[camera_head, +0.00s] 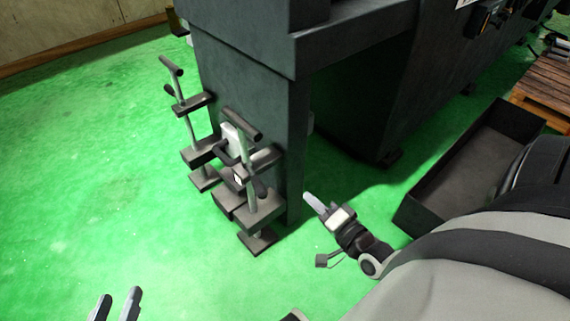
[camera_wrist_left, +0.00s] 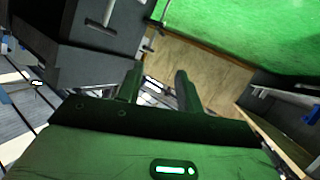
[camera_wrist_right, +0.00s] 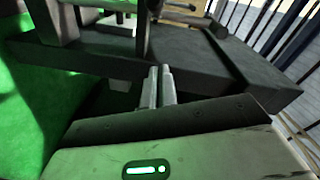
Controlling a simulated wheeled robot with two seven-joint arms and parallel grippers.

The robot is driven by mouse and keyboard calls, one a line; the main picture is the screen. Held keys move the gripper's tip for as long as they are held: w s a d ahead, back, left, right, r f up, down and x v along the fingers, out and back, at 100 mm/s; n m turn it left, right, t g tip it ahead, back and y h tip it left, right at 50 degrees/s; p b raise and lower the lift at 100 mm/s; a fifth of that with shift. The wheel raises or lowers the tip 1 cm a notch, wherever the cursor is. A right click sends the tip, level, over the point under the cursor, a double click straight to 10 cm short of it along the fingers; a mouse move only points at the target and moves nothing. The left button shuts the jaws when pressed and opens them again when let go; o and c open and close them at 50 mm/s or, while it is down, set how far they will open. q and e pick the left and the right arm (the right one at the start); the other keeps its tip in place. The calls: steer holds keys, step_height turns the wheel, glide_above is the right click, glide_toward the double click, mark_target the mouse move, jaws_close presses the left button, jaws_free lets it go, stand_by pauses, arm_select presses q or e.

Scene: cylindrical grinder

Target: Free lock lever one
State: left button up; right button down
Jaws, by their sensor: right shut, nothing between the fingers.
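Two lock lever assemblies with grey rods, dark blocks and black bar handles stand at the end face of the dark machine in the head view. One is further back on the left (camera_head: 187,115); the other is nearer (camera_head: 250,195). I cannot tell which is lever one. My right gripper (camera_head: 313,203) is shut and empty, to the right of the nearer assembly and apart from it. Its fingers lie together in the right wrist view (camera_wrist_right: 159,72). My left gripper (camera_head: 117,305) is open and empty, low at the left over the green floor; its fingers are apart in the left wrist view (camera_wrist_left: 158,80).
The dark machine body (camera_head: 245,120) rises behind the levers. A dark open tray (camera_head: 465,170) lies on the floor at the right, near my right arm. A wooden pallet (camera_head: 545,85) is beyond it. The green floor (camera_head: 90,180) at the left is clear.

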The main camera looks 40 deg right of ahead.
steer(key=b, duration=0.3)
glide_toward(255, 178)
steer(key=w+d, duration=0.4)
steer(key=d, duration=0.2)
arm_select(q)
steer(key=shift+w+d+r+n+t+h, duration=0.25)
steer(key=shift+d+r+n+t+h, duration=0.35)
steer(key=shift+r+h, duration=0.15)
arm_select(e)
steer(key=shift+m, duration=0.4)
steer(key=shift+w+a+f, duration=0.1)
steer(key=shift+a+f, duration=0.1)
steer(key=shift+a, duration=0.45)
steer(key=shift+w+a+f, duration=0.1)
steer(key=shift+a+f, duration=0.1)
steer(key=shift+a, duration=0.45)
steer(key=shift+w+a+f, duration=0.15)
steer(key=shift+a+f, duration=0.05)
steer(key=shift+a, duration=0.4)
steer(key=shift+a, duration=0.15)
